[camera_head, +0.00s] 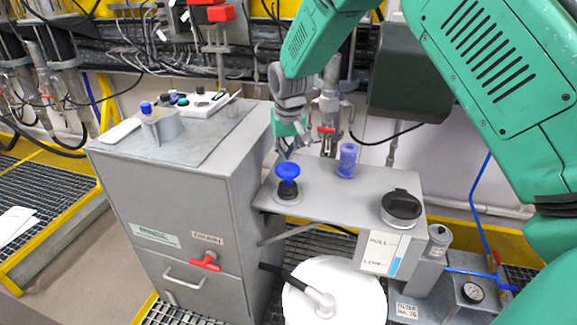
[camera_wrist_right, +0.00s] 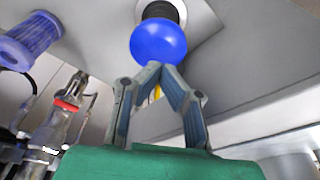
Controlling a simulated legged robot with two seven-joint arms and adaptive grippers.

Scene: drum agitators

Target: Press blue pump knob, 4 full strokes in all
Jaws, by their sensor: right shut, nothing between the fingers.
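The blue pump knob (camera_head: 288,171) is a round blue cap on a black ribbed stem, upright on the grey side shelf (camera_head: 335,185) of the metal cabinet. In the right wrist view the knob (camera_wrist_right: 158,42) is at the top middle, just beyond my fingertips. My right gripper (camera_head: 285,153) is shut and empty, its fingertips pointing down close above the knob. In the wrist view the fingertips of the gripper (camera_wrist_right: 155,68) meet at the knob's edge; I cannot tell whether they touch it. My left gripper is not in view.
A blue ribbed cylinder (camera_head: 347,160) stands on the shelf right of the knob, with a black-lidded round container (camera_head: 401,207) further right. The cabinet (camera_head: 170,190) stands at left with a red drain valve (camera_head: 206,261). A white drum (camera_head: 335,295) sits below the shelf.

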